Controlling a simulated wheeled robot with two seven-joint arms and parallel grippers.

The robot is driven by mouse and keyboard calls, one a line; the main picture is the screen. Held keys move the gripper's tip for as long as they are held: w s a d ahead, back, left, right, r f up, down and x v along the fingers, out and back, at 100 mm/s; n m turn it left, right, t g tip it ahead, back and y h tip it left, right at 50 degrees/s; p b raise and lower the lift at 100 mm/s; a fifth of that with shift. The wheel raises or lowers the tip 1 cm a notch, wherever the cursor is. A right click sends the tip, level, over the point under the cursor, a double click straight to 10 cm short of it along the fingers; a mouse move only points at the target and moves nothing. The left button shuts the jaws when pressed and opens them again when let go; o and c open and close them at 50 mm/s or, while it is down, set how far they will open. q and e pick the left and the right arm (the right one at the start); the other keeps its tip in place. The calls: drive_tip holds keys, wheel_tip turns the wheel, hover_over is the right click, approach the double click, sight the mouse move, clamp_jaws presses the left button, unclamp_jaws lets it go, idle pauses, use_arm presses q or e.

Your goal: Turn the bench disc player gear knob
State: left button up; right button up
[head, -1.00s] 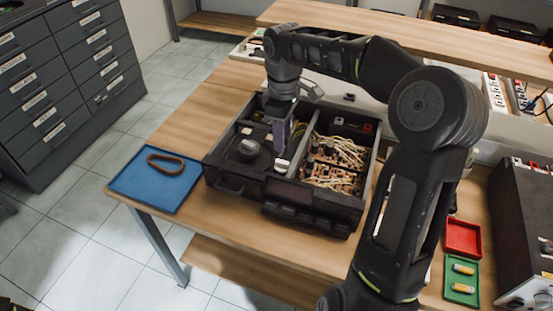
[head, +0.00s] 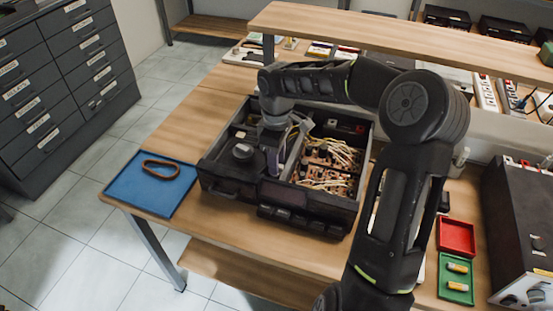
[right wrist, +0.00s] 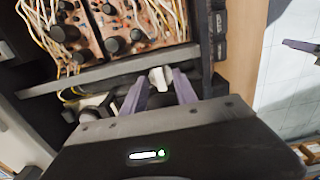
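The disc player (head: 230,188) is an open black case on the bench, with a round black part (head: 243,152) in its left compartment. My right gripper (head: 273,165) reaches down into that compartment, right of the round part. In the right wrist view a small pale knob (right wrist: 160,77) sits between the two purple fingers of my right gripper (right wrist: 160,84). The fingers stand apart on either side of it; firm contact cannot be made out. In the head view the knob is hidden by the gripper. A purple finger, apparently of my left gripper (right wrist: 300,46), shows at the wrist view's right edge.
A divider separates the gripper from circuit boards with loose wires (head: 325,165). A blue mat (head: 130,195) with a brown ring (head: 161,169) lies left. Red (head: 456,237) and green (head: 456,291) trays lie right. A wooden shelf (head: 400,32) spans behind.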

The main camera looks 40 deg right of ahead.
drive_tip(key=shift+f, duration=0.2)
drive_tip(key=shift+c, duration=0.2)
clamp_jaws()
idle(0.4)
